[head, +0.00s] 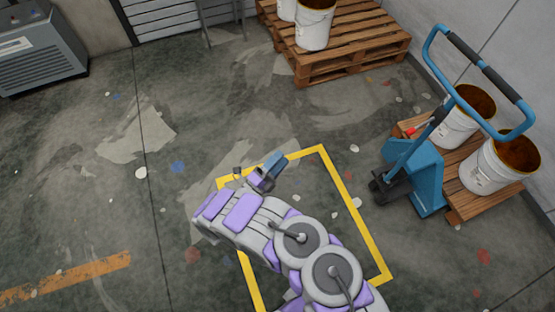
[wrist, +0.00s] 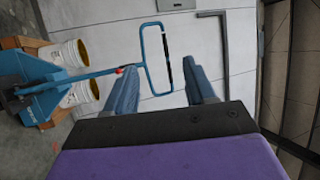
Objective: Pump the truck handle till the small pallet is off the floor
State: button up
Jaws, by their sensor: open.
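The blue pallet truck (head: 428,180) stands at the right in the head view. Its loop handle (head: 433,48) has black grips and stands up, leaning right. The small wooden pallet (head: 468,206) is at the truck, bearing two white buckets (head: 487,172) with brown contents. I cannot tell whether the pallet touches the floor. My gripper (head: 277,163) is open and empty, left of the truck and well apart from the handle. In the wrist view the handle (wrist: 142,50) shows beyond my open fingers (wrist: 163,88), with the truck (wrist: 38,85) at the left, turned sideways.
A larger wooden pallet (head: 350,58) with white buckets (head: 314,25) stands at the back. A grey cabinet (head: 40,50) is at the top left. A yellow floor outline (head: 340,180) lies around my arm. The wall is close behind the truck. The floor at left is clear.

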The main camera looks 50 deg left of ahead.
jog(key=shift+d+r, duration=0.15)
jog(key=shift+d, duration=0.2)
jog(key=shift+a, duration=0.1)
